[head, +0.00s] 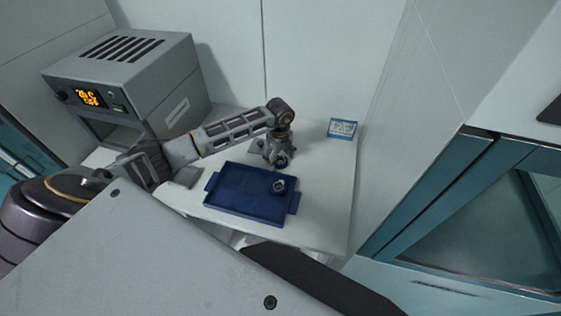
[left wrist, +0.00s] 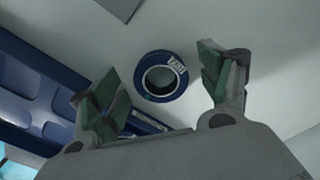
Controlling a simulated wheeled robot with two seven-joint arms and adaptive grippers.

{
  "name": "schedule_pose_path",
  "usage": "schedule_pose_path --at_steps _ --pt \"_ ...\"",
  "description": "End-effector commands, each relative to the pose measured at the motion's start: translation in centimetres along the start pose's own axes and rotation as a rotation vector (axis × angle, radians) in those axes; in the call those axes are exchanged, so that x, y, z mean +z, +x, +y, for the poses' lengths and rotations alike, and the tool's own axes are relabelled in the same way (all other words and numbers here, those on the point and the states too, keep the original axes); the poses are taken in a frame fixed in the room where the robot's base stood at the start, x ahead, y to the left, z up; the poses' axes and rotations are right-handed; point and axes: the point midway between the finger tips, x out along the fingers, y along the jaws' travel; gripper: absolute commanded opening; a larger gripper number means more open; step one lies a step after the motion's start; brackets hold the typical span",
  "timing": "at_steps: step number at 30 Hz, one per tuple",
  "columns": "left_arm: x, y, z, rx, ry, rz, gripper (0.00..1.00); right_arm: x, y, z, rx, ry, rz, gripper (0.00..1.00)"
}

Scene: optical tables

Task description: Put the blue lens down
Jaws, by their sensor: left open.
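The blue lens (left wrist: 152,93), a ring with a clear centre and a white label, lies flat on the white table beside the blue tray in the left wrist view. My left gripper (left wrist: 160,84) is open, with one green-padded finger on each side of the lens and visible gaps between. In the head view the left gripper (head: 278,155) points down just behind the tray. A blue round part (head: 283,162) shows at its fingertips, mostly hidden. My right gripper is not in view.
A grey instrument with an orange display (head: 88,97) stands at left.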

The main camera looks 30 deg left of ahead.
Motion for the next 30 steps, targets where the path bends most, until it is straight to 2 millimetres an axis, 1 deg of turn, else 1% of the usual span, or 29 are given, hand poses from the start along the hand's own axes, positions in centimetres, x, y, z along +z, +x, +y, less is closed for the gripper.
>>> schedule_pose_path --at_steps 13,14,26,27,30 --pt "0.01 0.10 0.00 0.000 0.000 0.000 0.78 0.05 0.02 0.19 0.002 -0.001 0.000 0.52" --pt "0.01 0.10 0.00 0.000 0.000 0.000 0.76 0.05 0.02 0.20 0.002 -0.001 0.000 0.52" --pt "0.02 0.07 -0.01 0.000 -0.001 0.000 0.25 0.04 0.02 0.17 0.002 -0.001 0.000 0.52" --pt "0.02 0.07 -0.01 0.000 -0.001 0.000 0.23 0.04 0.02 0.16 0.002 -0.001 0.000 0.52" --pt "0.02 0.07 -0.01 0.000 -0.001 0.000 0.23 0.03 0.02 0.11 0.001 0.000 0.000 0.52"
